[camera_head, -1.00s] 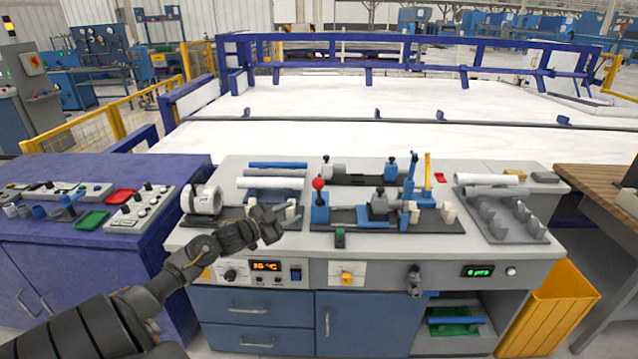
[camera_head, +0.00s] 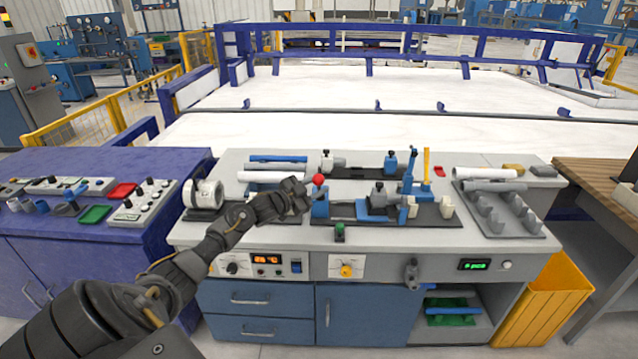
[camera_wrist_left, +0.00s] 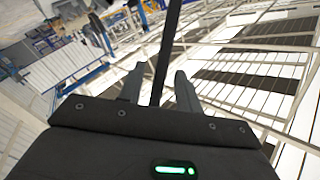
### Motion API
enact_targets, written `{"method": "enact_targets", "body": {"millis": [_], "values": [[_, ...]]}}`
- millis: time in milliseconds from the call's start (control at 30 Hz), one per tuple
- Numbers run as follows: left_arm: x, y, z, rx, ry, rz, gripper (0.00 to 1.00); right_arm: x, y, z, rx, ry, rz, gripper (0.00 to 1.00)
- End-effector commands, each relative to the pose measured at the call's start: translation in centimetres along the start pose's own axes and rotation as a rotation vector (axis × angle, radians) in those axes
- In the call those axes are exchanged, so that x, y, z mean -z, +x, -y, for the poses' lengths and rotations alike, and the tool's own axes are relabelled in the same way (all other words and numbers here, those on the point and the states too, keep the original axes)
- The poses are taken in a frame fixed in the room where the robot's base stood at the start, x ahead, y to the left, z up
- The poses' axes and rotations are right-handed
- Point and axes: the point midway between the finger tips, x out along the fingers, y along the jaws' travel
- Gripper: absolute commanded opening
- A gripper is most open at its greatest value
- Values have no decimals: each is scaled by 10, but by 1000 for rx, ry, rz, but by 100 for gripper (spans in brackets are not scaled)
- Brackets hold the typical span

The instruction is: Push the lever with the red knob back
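The red knob (camera_head: 318,180) tops the lever at the left end of the clamping fixture, above a blue block (camera_head: 319,205). My left gripper (camera_head: 300,189) is just left of the knob at about its height. In the head view I see a small gap between them, and cannot tell how they compare in depth. In the left wrist view the two fingers (camera_wrist_left: 155,88) stand apart. A thin dark bar (camera_wrist_left: 166,50) shows between them; I cannot tell what it is. The knob does not show in that view. My right gripper is not in view.
A grey bench (camera_head: 280,222) carries the fixture, with a white ring-shaped part (camera_head: 204,193) at left. White pipe (camera_head: 272,176) lies behind my gripper.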

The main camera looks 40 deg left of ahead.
Motion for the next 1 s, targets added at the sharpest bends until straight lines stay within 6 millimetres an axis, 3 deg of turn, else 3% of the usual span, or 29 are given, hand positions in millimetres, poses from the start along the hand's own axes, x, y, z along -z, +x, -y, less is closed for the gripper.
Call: {"method": "enact_targets", "body": {"millis": [133, 433, 700, 1000], "values": [[1, 10, 1, 0, 1, 0, 34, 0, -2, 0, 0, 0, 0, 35], [0, 12, 0, -1, 1, 0, 34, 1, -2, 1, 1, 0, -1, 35], [0, 12, 0, -1, 1, 0, 2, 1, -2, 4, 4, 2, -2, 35], [0, 12, 0, 0, 1, 1, 0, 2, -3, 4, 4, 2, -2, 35]]}}
